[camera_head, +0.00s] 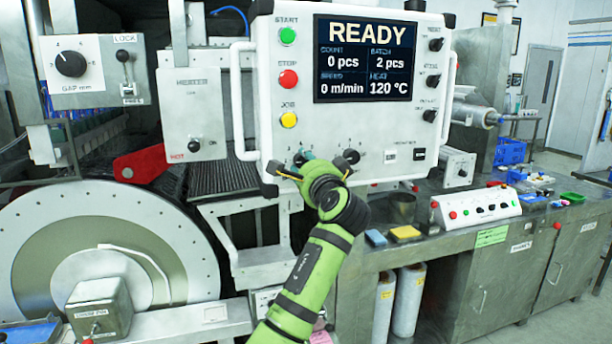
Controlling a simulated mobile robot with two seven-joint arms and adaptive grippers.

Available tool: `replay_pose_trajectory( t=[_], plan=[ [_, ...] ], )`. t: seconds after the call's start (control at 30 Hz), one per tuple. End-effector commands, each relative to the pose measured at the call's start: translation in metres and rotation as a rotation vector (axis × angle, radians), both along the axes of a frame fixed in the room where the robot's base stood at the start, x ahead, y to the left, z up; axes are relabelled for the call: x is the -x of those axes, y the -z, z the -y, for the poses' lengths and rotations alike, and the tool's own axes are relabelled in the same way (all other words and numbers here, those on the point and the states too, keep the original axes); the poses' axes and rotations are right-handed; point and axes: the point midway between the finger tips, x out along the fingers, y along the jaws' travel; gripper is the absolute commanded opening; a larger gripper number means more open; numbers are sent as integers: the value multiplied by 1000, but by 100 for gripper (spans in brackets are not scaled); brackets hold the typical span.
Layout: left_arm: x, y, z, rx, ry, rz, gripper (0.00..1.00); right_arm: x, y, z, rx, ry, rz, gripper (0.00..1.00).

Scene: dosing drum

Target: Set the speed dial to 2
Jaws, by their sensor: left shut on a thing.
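The white control panel (380,125) has a screen (365,60) reading READY, with speed 0 m/min, count 0 pcs, batch 2 pcs and heat 120 °C. My left gripper (304,161) is at the panel's lower left edge, on a green arm rising from below. It is shut on a dial (299,157) there, which it mostly covers. I take this for the speed dial, but its label and pointer cannot be read. Another black dial (357,156) sits just to the right of the gripper. My right gripper is not in view.
Start (287,36), stop (288,79) and jog (288,120) buttons line the panel's left side. Several black knobs (434,44) line its right side. White handles (240,100) flank the panel. A gap dial (71,64) and a large drum (180,260) stand at left.

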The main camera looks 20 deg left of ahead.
Motion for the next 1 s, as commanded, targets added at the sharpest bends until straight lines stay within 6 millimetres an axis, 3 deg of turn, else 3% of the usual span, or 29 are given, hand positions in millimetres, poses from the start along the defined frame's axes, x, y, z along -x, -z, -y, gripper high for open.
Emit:
replay_pose_trajectory(
  t=[0.23, 0.83, 0.87, 0.9, 1.0],
  plan=[
    [1, -2, -1, 81, -3, 63, 3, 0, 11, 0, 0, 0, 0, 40],
    [0, -1, -2, 114, -4, 80, 3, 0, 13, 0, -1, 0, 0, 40],
    [0, -1, -2, 114, -4, 80, 39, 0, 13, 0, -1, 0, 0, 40],
    [0, -1, -2, 115, -5, 80, 55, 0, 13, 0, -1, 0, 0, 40],
    [0, 0, -1, 114, -4, 78, 59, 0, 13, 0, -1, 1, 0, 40]
  ],
)
